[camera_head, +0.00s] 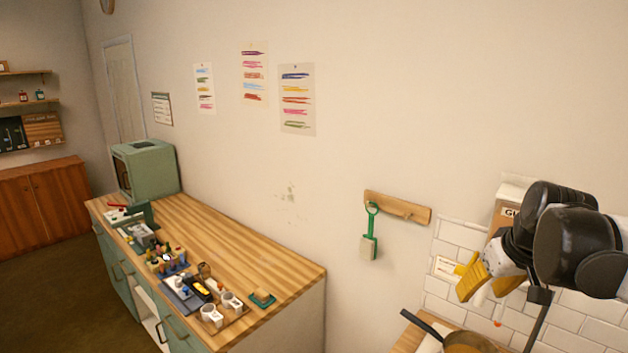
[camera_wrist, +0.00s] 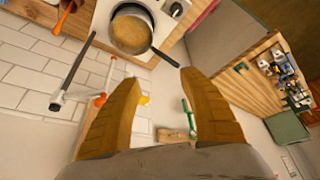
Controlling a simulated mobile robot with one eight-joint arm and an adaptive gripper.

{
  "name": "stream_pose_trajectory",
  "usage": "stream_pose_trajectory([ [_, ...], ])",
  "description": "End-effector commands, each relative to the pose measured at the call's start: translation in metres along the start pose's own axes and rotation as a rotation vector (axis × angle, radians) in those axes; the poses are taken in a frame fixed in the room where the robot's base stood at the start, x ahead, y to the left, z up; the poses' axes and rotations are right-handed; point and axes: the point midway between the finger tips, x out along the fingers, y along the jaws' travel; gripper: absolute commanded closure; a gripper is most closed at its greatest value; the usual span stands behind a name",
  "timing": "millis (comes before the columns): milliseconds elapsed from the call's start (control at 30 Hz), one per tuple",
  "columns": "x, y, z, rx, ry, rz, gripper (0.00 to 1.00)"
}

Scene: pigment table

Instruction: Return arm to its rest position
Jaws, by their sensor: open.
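My gripper (camera_head: 487,288) is raised at the right of the head view, in front of the white tiled wall, with its yellow fingers pointing down and left. In the wrist view my gripper (camera_wrist: 160,82) shows two yellow fingers well apart with nothing between them. The gripper is open and empty. My dark arm links fold up behind it at the right edge of the head view and hide part of the tiles and of a box behind them.
A pan (camera_head: 465,342) with tan contents stands below my gripper; it also shows in the wrist view (camera_wrist: 131,32). A green scoop (camera_head: 370,235) hangs from a wooden rail (camera_head: 397,207). The wooden worktop (camera_head: 250,262) at left holds cups, bottles and a green box-shaped appliance (camera_head: 147,170).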

Motion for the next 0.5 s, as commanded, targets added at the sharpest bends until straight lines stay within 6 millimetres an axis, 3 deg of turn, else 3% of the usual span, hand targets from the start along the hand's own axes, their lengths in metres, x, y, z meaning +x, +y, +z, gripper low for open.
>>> stream_pose_trajectory([
  [33, 0.032, -0.030, 0.029, -0.011, 0.013, 0.000, 0.50],
  [200, 0.084, -0.104, 0.102, -0.010, 0.071, 0.002, 0.50],
  [400, 0.142, -0.161, 0.181, -0.007, 0.140, -0.016, 0.50],
  [500, 0.160, -0.175, 0.206, -0.005, 0.163, -0.027, 0.50],
])
